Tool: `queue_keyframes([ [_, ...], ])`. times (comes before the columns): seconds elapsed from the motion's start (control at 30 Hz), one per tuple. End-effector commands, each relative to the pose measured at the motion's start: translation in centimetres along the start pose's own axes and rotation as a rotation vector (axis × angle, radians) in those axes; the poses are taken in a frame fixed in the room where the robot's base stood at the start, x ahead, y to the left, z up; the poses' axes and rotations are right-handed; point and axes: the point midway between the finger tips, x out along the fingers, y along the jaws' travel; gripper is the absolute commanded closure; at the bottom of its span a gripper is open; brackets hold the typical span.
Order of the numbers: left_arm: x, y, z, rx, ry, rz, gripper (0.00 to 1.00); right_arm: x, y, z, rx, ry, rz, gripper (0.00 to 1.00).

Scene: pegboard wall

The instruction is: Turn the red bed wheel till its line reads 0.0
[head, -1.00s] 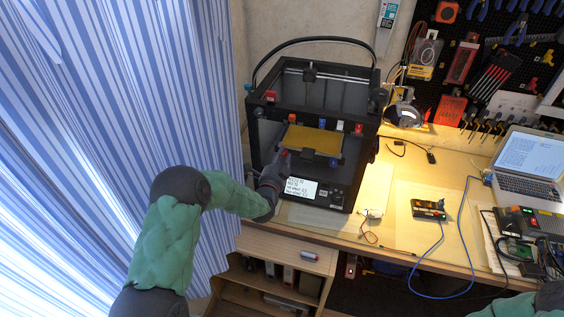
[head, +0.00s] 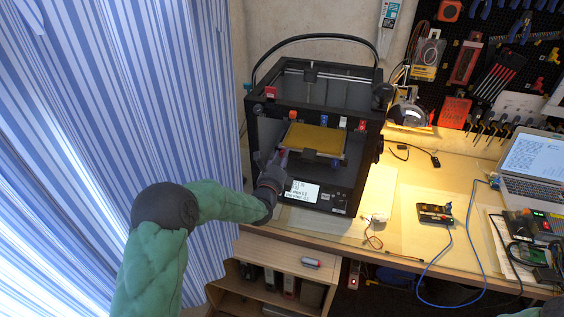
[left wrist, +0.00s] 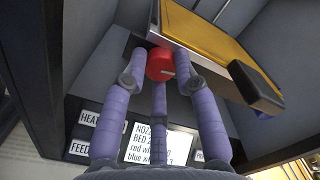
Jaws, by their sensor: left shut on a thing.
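The red bed wheel (left wrist: 160,65) sits under the front edge of the yellow print bed (left wrist: 220,35), with a pale line on its face. My left gripper (left wrist: 162,66) is shut on the wheel, its purple fingers on both sides of it. In the head view my left gripper (head: 277,163) reaches into the front of the black printer (head: 258,140) and hides the wheel. The printer's display (head: 301,191) is lit, but its wheel figures are too small to read; in the left wrist view a finger covers part of its text. My right gripper is not in view.
The printer stands at the table's left end, near the striped curtain (head: 120,120).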

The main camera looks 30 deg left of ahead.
Motion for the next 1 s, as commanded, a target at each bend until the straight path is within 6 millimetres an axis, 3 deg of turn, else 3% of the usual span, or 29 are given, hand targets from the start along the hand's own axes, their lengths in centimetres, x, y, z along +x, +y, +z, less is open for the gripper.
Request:
queue_keyframes([
  [0.33,0.04,-0.05,0.16,0.141,0.000,-0.004,1.00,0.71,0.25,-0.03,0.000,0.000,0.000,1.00],
  [0.87,0.07,-0.15,0.27,0.166,-0.002,-0.006,1.00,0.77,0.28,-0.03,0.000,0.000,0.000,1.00],
  [0.9,0.08,-0.16,0.27,0.166,-0.002,-0.006,0.68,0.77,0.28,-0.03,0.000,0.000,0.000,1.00],
  [0.97,0.08,-0.17,0.27,0.165,-0.002,-0.006,0.51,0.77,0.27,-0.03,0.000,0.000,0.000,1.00],
  [1.0,0.07,-0.16,0.26,0.165,-0.002,-0.006,0.47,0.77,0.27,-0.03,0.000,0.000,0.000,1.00],
])
